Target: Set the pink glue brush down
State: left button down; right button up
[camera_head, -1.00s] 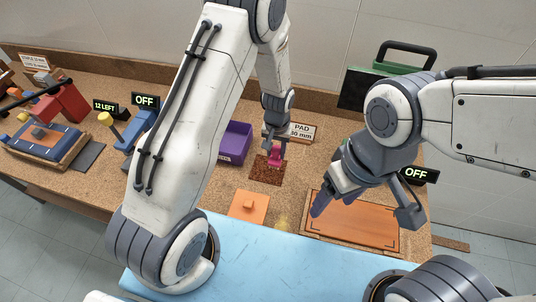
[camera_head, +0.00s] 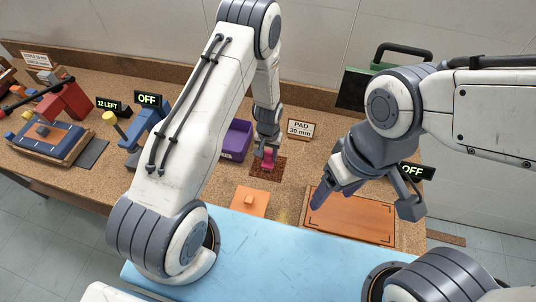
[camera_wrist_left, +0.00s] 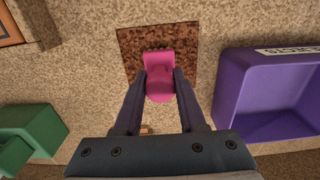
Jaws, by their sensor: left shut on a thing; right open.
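The pink glue brush (camera_head: 268,157) is in my left gripper (camera_head: 267,151), over the dark brown pad (camera_head: 259,174) on the bench. In the left wrist view the pink brush (camera_wrist_left: 158,76) sits between the two fingers of my left gripper (camera_wrist_left: 160,90), above the mottled brown pad (camera_wrist_left: 128,42). I cannot tell whether the brush touches the pad. My right gripper (camera_head: 365,200) is open and empty above the orange board at the right.
A purple bin (camera_head: 236,141) stands left of the pad; it also shows in the left wrist view (camera_wrist_left: 228,95). An orange square with a small block (camera_head: 251,201) lies in front. The orange board (camera_head: 352,218) lies at the right. A "PAD 30 mm" sign (camera_head: 300,129) stands behind.

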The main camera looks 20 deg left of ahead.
pick_arm(q)
jog(key=shift+c, duration=2.4)
grip_release()
